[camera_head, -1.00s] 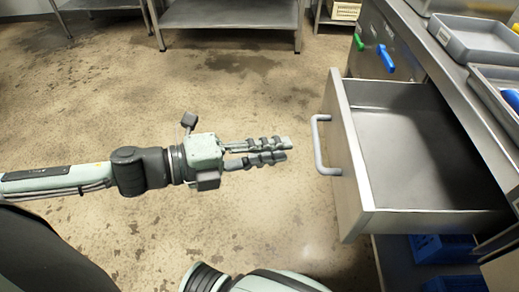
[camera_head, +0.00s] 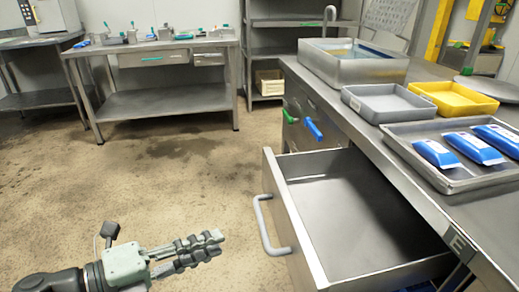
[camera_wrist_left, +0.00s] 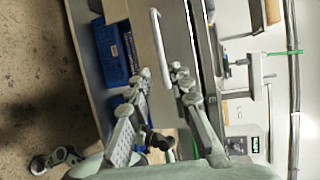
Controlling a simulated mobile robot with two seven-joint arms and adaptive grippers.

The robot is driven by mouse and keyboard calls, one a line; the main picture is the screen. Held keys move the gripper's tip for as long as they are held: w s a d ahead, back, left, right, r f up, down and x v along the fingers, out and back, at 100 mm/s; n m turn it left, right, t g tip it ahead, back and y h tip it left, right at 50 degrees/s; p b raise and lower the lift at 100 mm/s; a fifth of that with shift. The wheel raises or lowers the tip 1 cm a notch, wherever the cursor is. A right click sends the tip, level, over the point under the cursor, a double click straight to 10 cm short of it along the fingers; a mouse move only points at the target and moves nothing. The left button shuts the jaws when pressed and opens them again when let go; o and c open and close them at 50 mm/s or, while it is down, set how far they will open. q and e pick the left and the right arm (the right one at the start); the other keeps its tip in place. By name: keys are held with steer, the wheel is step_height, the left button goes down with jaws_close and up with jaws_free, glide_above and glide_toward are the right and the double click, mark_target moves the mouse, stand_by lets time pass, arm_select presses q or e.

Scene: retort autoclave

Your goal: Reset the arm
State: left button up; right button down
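My left gripper (camera_head: 212,243) reaches in from the lower left of the head view, pointing right. Its two fingers are apart with nothing between them; the left wrist view shows the gap (camera_wrist_left: 160,80) too. It is left of the pulled-out drawer (camera_head: 350,215) and looks apart from its pale handle (camera_head: 266,226). The drawer is empty in the part that shows. In the left wrist view the handle (camera_wrist_left: 160,48) lies beyond the fingertips. My right gripper cannot be made out in the head view.
The steel counter (camera_head: 450,205) at the right bears a grey tray (camera_head: 385,103), a yellow tray (camera_head: 455,98) and a tray (camera_head: 465,180) with blue packets (camera_head: 473,147). A steel table (camera_head: 165,98) stands at the back. The floor (camera_head: 130,180) between is clear.

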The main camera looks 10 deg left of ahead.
arm_select(q)
steer(key=w+a+f+n+t+y, duration=0.3)
steer(key=w+a+f+n+y, duration=0.15)
steer(key=a+n, duration=0.3)
steer(key=a+f+n+g+y, duration=0.3)
steer(key=a+f+n+y, duration=0.6)
steer(key=a+f+n, duration=0.4)
steer(key=s+d+f+n+g, duration=0.2)
steer(key=s+d+f+g, duration=0.2)
steer(key=f, duration=0.4)
steer(key=s+d+f+n+g, duration=0.3)
steer(key=s+d+f+g, duration=0.1)
steer(key=s+f, duration=0.3)
step_height(320, 180, down, 2)
steer(key=shift+s+d+f+n+h, duration=0.2)
steer(key=shift+d+n+h, duration=0.2)
steer(key=shift+d, duration=0.3)
